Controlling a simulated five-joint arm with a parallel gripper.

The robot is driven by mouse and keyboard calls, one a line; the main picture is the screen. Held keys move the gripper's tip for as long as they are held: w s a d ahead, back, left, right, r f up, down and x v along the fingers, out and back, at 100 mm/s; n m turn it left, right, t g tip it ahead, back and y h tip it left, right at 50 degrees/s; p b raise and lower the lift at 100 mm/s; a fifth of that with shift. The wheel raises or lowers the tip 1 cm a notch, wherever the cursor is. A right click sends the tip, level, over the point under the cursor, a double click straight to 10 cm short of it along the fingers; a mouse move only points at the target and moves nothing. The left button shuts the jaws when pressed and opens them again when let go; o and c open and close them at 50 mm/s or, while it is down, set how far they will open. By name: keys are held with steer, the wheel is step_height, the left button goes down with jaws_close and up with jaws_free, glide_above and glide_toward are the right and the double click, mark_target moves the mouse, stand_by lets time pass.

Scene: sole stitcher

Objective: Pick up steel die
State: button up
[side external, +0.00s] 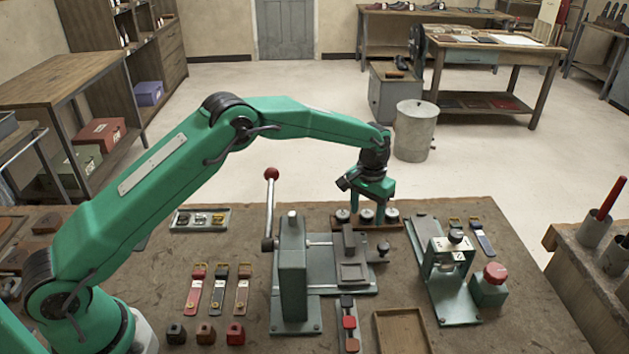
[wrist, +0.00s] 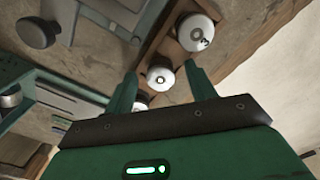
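Three round steel dies with pale tops stand in a row in a brown wooden rack (side external: 378,226). In the side view they are the left die (side external: 342,215), the middle die (side external: 366,215) and the right die (side external: 391,214). My gripper (side external: 368,209) points down over the rack with its fingers apart. In the wrist view my gripper (wrist: 160,68) is open, with the middle die (wrist: 160,77) between its fingers. One die (wrist: 196,32), marked with what looks like a 3, is beyond the fingers. Another die (wrist: 140,103) is partly hidden. I cannot tell whether the fingers touch the middle die.
A green lever press (side external: 292,270) with a red-knobbed handle stands left of the rack. A small tray (side external: 200,219) lies at the left, and straps and blocks lie in front.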

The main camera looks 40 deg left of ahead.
mark_target(367, 213)
steer(key=c, duration=1.1)
steer(key=shift+r, duration=0.15)
steer(key=shift+r, duration=0.8)
step_height(367, 213, up, 2)
steer(key=shift+r, duration=0.15)
steer(key=s+d+r, duration=0.2)
steer(key=d, duration=0.1)
steer(key=s+d+r, duration=0.2)
steer(key=s, duration=0.1)
steer(key=s+d+r, duration=0.2)
steer(key=d+r, duration=0.1)
steer(key=shift+s+d, duration=0.35)
steer(key=shift+s+f, duration=0.1)
steer(key=shift+s, duration=0.05)
steer(key=shift+s+a+f, duration=0.1)
steer(key=shift+s+f, duration=0.35)
steer(key=shift+s, duration=0.9)
steer(key=shift+s+a+f, duration=0.15)
steer(key=shift+s+f, duration=0.25)
steer(key=shift+s, duration=0.95)
steer(key=shift+s+a+f, duration=0.1)
steer(key=shift+s+f, duration=0.35)
steer(key=shift+s, duration=0.9)
